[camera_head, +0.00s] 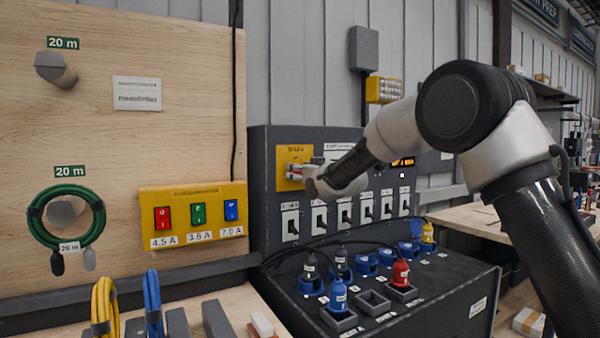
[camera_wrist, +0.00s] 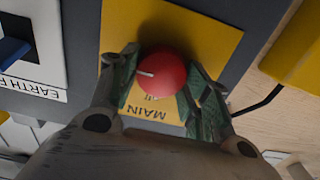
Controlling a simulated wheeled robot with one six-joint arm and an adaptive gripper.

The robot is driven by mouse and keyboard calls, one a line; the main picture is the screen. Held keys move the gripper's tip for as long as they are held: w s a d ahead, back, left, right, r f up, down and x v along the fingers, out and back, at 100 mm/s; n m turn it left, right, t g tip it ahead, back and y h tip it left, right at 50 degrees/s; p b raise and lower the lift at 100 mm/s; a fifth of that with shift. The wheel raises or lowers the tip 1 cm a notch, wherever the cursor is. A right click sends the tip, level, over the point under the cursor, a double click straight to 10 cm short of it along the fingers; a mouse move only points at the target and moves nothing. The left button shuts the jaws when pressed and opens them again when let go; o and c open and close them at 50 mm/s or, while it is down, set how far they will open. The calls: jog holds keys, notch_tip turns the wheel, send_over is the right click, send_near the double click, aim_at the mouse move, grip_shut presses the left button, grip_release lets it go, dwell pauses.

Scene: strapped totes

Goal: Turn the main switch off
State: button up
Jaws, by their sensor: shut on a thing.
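The main switch is a red round knob (camera_wrist: 161,75) with a white mark, on a yellow plate (camera_wrist: 205,38) lettered MAIN in the wrist view. In the head view the yellow plate (camera_head: 287,157) sits at the upper left of the dark panel, and my gripper (camera_head: 298,172) reaches it from the right. In the wrist view my gripper (camera_wrist: 162,85) has one finger on each side of the knob and is shut on it. The white mark points to the left in that picture. The fingers hide the knob's sides.
A row of small switches (camera_head: 343,216) lies under the main plate. Below, a dark sloped socket box (camera_head: 440,283) holds blue, red and black plugs. A wooden board (camera_head: 110,190) at left carries a green coiled cable (camera_head: 35,213) and a yellow box (camera_head: 193,217) with coloured switches.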

jog(key=shift+n, duration=0.5)
jog(key=n, duration=1.2)
jog(key=shift+s+a+f+n, duration=0.15)
jog(key=shift+a+f+n, duration=0.05)
jog(key=shift+n, duration=0.2)
jog(key=shift+f+n, duration=0.15)
jog(key=shift+n, duration=1.85)
jog(key=o, duration=1)
